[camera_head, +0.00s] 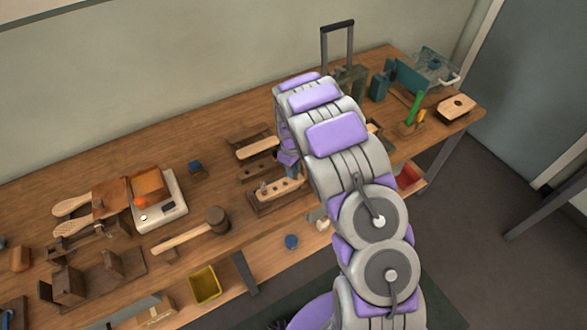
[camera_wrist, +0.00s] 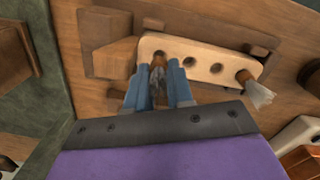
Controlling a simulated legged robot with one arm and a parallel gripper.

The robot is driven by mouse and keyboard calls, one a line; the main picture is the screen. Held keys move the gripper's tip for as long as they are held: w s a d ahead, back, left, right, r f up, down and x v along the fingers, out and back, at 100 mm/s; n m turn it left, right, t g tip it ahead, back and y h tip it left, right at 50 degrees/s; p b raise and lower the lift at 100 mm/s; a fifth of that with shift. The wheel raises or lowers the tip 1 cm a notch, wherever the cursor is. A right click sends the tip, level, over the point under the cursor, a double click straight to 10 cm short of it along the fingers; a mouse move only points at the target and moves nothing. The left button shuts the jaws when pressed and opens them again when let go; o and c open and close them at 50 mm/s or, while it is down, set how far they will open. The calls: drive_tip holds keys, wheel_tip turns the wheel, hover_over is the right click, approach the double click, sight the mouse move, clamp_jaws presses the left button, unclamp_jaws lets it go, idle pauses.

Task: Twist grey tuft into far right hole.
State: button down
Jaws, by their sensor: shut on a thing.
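A pale wooden brush block (camera_wrist: 203,66) with a row of holes lies in a brown wooden holder (camera_wrist: 105,68); the block also shows in the head view (camera_head: 279,188). My gripper (camera_wrist: 158,72) is over the block's left end in the wrist view, its blue fingers shut on a dark grey-brown tuft (camera_wrist: 158,88). The tuft's tip is at the leftmost hole; whether it is inside I cannot tell. Two open holes show to its right. A pale tuft (camera_wrist: 260,95) stands at the block's right end. In the head view my arm partly hides the gripper.
The bench (camera_head: 110,170) holds a mallet (camera_head: 197,231), a white scale-like device (camera_head: 159,200) and wooden brushes (camera_head: 72,205) to the left. A second pale block (camera_head: 257,148) lies behind the holder. Green and blue tools (camera_head: 415,107) stand at the right end.

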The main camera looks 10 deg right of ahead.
drive_tip(key=shift+d+f, duration=0.1)
drive_tip(key=shift+f, duration=0.5)
idle(0.5)
drive_tip(key=shift+s+n+p, duration=0.1)
drive_tip(key=shift+n+p, duration=2.4)
drive_tip(key=shift+p, duration=0.35)
drive_tip(key=shift+n+p, duration=0.3)
drive_tip(key=shift+p, duration=0.05)
idle(0.5)
drive_tip(key=shift+f, duration=0.25)
idle(0.8)
idle(0.3)
drive_tip(key=c, duration=0.6)
unclamp_jaws()
drive_tip(key=shift+r, duration=0.25)
